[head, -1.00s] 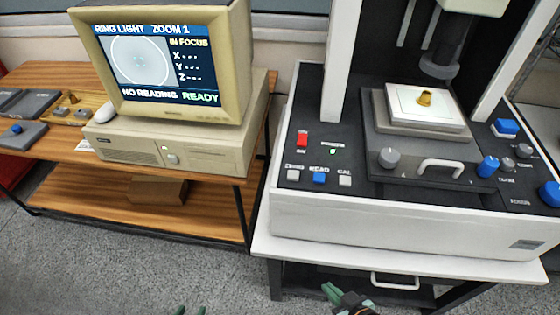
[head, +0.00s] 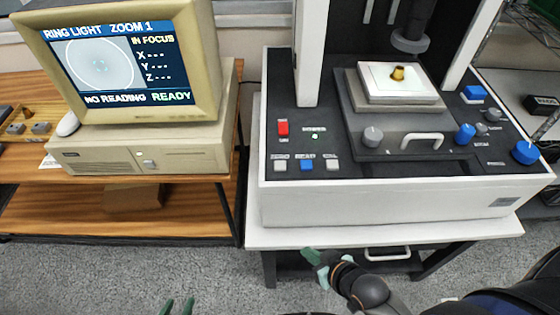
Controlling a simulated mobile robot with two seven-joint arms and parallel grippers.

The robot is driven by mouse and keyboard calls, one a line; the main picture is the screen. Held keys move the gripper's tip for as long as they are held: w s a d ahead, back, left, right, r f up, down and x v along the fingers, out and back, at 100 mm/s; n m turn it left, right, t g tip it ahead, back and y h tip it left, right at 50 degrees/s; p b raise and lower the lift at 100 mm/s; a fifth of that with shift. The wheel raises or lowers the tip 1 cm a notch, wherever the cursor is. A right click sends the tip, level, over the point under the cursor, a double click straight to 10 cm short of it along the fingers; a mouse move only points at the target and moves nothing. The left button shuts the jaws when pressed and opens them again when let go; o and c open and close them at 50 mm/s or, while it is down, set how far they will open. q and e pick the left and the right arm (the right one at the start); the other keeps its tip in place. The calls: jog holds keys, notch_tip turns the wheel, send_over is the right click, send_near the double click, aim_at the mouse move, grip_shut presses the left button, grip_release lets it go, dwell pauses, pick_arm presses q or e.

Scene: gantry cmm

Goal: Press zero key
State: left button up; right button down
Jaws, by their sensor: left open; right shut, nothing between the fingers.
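The zero key (head: 281,165) is a small pale square key at the left of a row on the front left of the dark machine panel. The blue READ key (head: 307,165) and the pale CAL key (head: 332,165) stand to its right. My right gripper (head: 313,261) is shut and empty, in front of the white machine and lower in the picture than the key, well apart from it. My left gripper (head: 178,306) is open at the bottom edge; only its green fingertips show. The monitor (head: 120,65) reads NO READING and READY, with dashes for X, Y and Z.
A red switch (head: 283,128) is just above the zero key. A grey knob (head: 373,137) and curved handle (head: 422,140) are to the right. A brass part (head: 398,73) sits on the white stage plate. The white table's front edge (head: 380,235) lies between my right gripper and the panel.

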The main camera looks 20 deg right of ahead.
jog(key=w+a+r+n+g+y+p, duration=0.1)
jog(key=w+a+r+y, duration=0.3)
jog(key=r, duration=0.6)
jog(key=w+a+r+n+g+h+p, duration=0.1)
jog(key=w+r+g+p, duration=0.1)
jog(key=w+r, duration=0.65)
notch_tip(320, 180, up, 11)
jog(key=m+y, duration=0.1)
jog(key=m, duration=0.2)
send_over(285, 167)
jog(key=shift+r, duration=0.15)
notch_tip(285, 167, down, 7)
jog(key=b, duration=0.4)
jog(key=shift+b, duration=0.35)
jog(key=shift+f, duration=0.9)
jog(key=shift+f, duration=0.15)
